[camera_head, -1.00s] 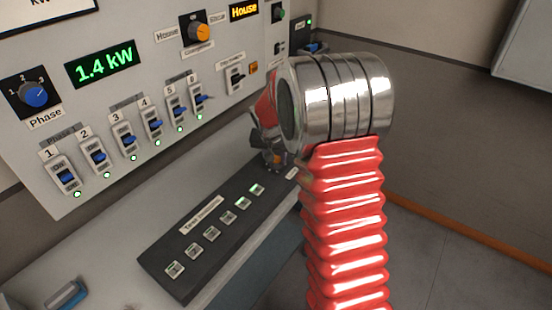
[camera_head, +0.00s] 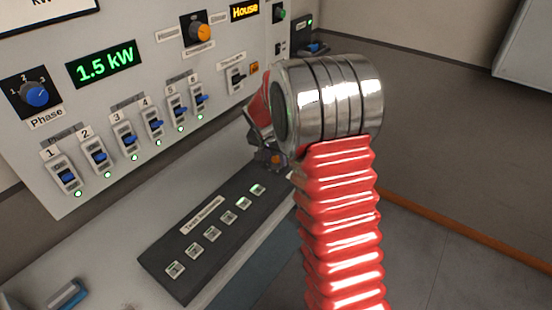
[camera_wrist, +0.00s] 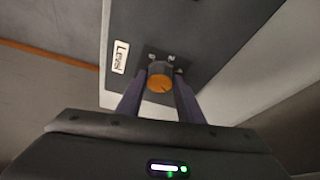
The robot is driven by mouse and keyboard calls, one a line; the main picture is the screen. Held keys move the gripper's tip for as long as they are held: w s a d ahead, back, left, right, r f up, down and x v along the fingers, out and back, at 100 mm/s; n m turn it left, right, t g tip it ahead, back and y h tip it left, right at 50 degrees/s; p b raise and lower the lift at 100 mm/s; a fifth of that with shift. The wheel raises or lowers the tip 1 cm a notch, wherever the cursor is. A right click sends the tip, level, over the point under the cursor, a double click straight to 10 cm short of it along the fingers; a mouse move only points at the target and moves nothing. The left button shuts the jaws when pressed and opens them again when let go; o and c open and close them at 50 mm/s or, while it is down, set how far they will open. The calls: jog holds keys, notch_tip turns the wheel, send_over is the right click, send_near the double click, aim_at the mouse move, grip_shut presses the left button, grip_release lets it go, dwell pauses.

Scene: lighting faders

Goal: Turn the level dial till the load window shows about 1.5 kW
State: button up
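The load window (camera_head: 105,65) on the panel reads 1.5 kW in green in the head view. The level dial (camera_wrist: 159,83) is a dark knob with an orange face and a dark pointer line, next to a "Level" label (camera_wrist: 120,57) in the wrist view. My gripper (camera_wrist: 160,78) has one finger on each side of the dial and looks closed on it. In the head view the dial (camera_head: 275,159) is a small orange spot at my gripper, which my arm partly hides.
Several blue sliders (camera_head: 122,139) line the panel's lower part. A blue Phase knob (camera_head: 37,95) and an orange knob (camera_head: 200,32) sit above them. A dark strip of square buttons (camera_head: 211,233) lies on the ledge in front. Open floor lies to the right.

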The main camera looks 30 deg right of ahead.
jog(key=o, duration=0.4)
jog(key=v, duration=1.3)
jog(key=shift+a+r, duration=0.15)
jog(key=shift+r, duration=0.2)
jog(key=shift+s, duration=0.1)
